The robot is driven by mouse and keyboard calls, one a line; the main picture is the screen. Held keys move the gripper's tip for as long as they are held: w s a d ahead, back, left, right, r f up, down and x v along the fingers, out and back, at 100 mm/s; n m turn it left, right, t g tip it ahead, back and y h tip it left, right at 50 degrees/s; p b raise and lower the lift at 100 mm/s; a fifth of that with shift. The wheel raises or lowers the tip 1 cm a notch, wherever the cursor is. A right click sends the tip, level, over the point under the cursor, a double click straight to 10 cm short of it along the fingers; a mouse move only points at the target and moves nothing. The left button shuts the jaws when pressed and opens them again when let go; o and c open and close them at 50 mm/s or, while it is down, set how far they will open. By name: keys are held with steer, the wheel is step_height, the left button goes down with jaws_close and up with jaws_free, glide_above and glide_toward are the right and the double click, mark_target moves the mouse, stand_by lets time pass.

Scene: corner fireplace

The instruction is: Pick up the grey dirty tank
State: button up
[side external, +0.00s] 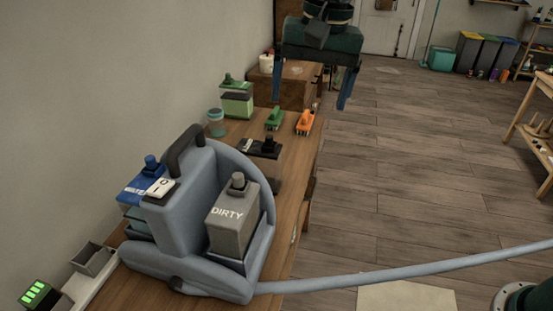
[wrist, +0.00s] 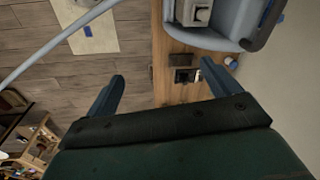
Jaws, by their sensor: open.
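The grey dirty tank (side external: 232,226) has "DIRTY" printed in white on its front and a dark cap on top. It sits upright in the right side of a blue-grey cleaning machine (side external: 180,213) on the wooden bench. In the wrist view the tank (wrist: 194,13) shows only in part at the top edge, within the machine's body (wrist: 225,30). My gripper (side external: 309,103) is open and empty, high above the bench's far end and well apart from the tank. Its two blue fingers also show in the wrist view (wrist: 160,80).
A blue tank (side external: 145,187) sits on the machine's left side, beside the dark handle. Green and orange brushes (side external: 305,123), a dark tool (side external: 262,148) and a green container (side external: 237,103) stand behind the machine. A grey hose (side external: 400,272) runs right. Wall at left.

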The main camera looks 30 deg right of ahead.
mark_target(233, 201)
steer(key=w+a+f+m, duration=0.1)
steer(key=w+a+f, duration=0.1)
steer(key=a+f, duration=0.2)
steer(key=w+a+f+m+g, duration=0.1)
steer(key=w+a+f, duration=0.1)
steer(key=a+f, duration=0.3)
steer(key=a, duration=0.4)
steer(key=shift+a+m+h, duration=0.3)
steer(key=shift+a, duration=0.1)
steer(key=shift+w+f, duration=0.1)
steer(key=shift+f, duration=4.2)
steer(key=shift+f, duration=0.15)
steer(key=shift+f, duration=2.45)
steer(key=shift+c, duration=0.4)
steer(key=shift+r, duration=0.1)
jaws_close()
steer(key=shift+r, duration=0.15)
